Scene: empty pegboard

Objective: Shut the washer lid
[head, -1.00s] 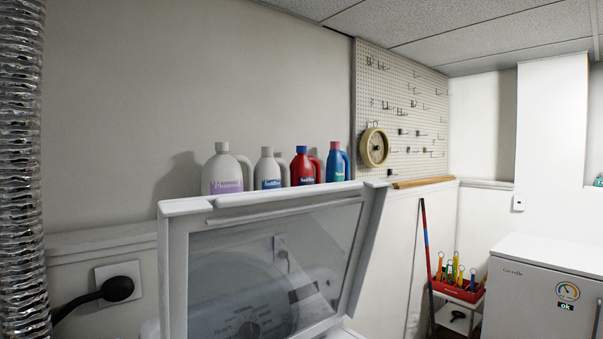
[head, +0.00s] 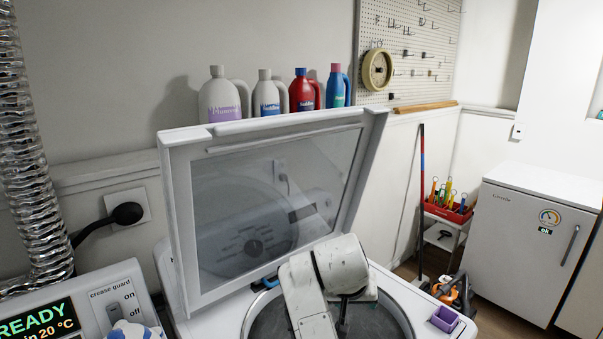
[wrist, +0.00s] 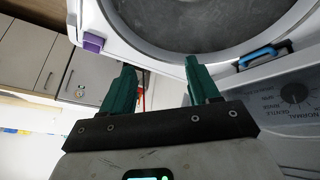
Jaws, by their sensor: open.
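The washer lid (head: 178,230), a white frame around a dark glass pane, stands raised and leaning back in the head view. Below it is the white washer (head: 405,290) with its round drum opening (head: 385,318). My arm reaches over the opening, in front of the lid's lower right part; my gripper is not clearly seen there. In the wrist view my gripper (wrist: 160,83) has two green fingers spread apart with nothing between them. The drum opening (wrist: 190,25) shows beyond the fingertips. The lid is not identifiable in the wrist view.
Several detergent bottles (head: 222,98) stand behind the lid. A small purple box (head: 445,318) sits on the washer's right corner. A machine with a lit display (head: 40,322) is at lower left. A white fridge (head: 525,240) and red tool caddy (head: 448,208) stand right.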

